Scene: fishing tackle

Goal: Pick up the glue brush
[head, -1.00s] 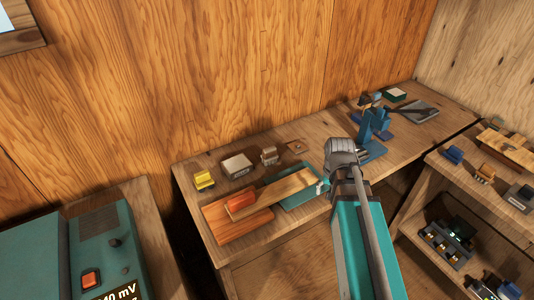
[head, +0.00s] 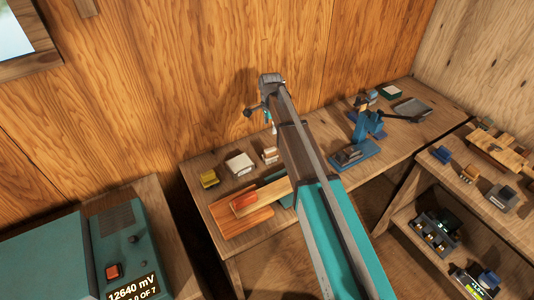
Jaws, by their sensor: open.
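My gripper (head: 259,119) is raised above the back of the wooden workbench, in front of the plank wall. It is small in the head view; its jaws are open and I see nothing held between them. I cannot make out the glue brush for certain among the small items on the bench. My arm hides part of the bench middle, including most of a teal tray (head: 278,194).
A shelf (head: 425,180) with small items stands right. A teal device (head: 118,240) stands left.

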